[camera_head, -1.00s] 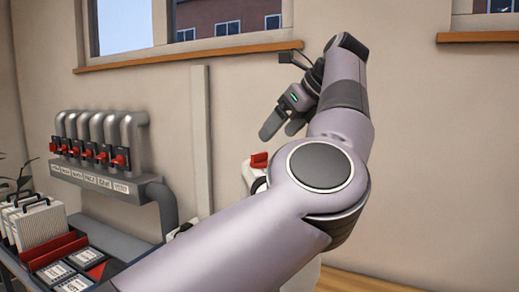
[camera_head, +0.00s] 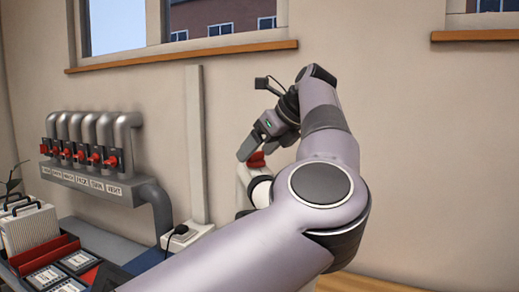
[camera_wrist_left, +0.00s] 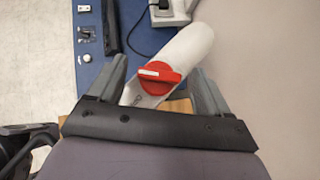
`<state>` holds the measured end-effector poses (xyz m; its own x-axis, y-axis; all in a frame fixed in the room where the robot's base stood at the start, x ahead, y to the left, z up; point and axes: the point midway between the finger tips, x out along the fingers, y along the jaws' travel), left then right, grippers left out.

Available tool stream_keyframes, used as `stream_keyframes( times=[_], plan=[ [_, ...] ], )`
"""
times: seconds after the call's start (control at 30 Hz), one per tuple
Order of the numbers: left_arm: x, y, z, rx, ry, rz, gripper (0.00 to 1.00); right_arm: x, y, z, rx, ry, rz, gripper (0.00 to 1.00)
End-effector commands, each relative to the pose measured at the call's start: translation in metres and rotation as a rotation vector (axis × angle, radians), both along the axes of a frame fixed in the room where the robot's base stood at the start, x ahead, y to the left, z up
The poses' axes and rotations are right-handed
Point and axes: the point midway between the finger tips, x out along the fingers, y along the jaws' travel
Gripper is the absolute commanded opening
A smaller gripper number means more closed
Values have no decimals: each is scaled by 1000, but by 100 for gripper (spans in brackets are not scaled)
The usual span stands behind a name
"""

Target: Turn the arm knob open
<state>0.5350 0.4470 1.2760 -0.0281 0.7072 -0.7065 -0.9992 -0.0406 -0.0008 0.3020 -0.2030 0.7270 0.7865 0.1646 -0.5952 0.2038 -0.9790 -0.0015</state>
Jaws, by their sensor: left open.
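The red arm knob (camera_wrist_left: 160,77) shows in the left wrist view, with a white bar across its face, on a white arm (camera_wrist_left: 183,50). In the head view the red knob (camera_head: 256,160) sits on top of the white arm (camera_head: 243,190), partly hidden by my arm. My left gripper (camera_head: 257,150) is just above the knob, pointing down. In the left wrist view its two fingers (camera_wrist_left: 160,85) are spread on either side of the knob, with visible gaps. My right gripper is not in view.
A row of grey pipes with red valves (camera_head: 82,157) stands at the left. A blue bench (camera_wrist_left: 92,45) carries a power strip (camera_wrist_left: 172,12) with a black cable. Black trays and red dividers (camera_head: 45,255) lie at the lower left.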

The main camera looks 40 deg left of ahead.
Motion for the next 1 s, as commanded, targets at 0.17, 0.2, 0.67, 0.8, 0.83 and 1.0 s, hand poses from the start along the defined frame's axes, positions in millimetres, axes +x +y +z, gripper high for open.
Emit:
stream_keyframes(
  times=[0.17,0.2,0.67,0.8,0.83,1.0],
  plan=[
    [0,0,0,0,0,0,59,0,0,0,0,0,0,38],
    [0,0,0,0,0,0,46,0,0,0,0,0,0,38],
    [2,1,7,-3,5,106,23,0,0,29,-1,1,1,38],
    [4,2,2,-2,1,197,22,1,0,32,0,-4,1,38],
    [4,1,1,-2,0,210,22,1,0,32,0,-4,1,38],
    [6,1,1,-3,-3,272,23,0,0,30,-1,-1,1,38]
  ],
)
